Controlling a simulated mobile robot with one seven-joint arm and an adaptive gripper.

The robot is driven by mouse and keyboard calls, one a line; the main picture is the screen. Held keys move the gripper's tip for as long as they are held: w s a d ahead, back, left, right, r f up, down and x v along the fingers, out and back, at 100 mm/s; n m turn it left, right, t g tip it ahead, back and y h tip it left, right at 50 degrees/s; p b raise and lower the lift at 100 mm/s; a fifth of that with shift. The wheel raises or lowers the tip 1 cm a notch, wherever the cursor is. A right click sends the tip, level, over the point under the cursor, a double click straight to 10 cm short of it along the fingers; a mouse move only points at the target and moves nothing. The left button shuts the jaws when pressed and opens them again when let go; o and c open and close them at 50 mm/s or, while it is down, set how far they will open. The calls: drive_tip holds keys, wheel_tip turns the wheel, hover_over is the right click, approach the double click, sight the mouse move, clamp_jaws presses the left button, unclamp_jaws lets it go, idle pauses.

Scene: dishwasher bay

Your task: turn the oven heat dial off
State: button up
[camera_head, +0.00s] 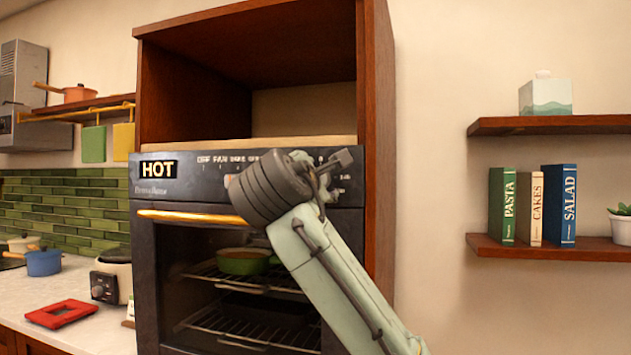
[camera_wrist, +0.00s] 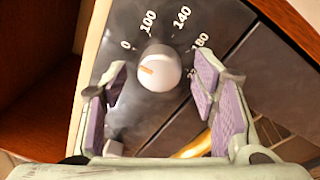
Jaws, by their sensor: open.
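The oven heat dial (camera_wrist: 160,72) is a round white knob with an orange mark on its left side. The numbers 0, 100, 140 and 180 curve above it in the wrist view; the mark points left, below the 0. My gripper (camera_wrist: 162,78) is open, with one purple-padded finger on each side of the dial, apart from it. In the head view my gripper (camera_head: 328,178) is in front of the right part of the oven's control panel (camera_head: 205,185), and my arm hides the dial. The oven's display (camera_head: 158,169) reads HOT.
The oven door has a yellow handle (camera_head: 190,216) below the panel; a green pot (camera_head: 243,262) sits on a rack inside. A wooden cabinet side (camera_head: 379,130) borders the oven on the right. A second pale knob (camera_wrist: 113,148) shows at the lower left in the wrist view.

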drive_tip(key=v, duration=1.2)
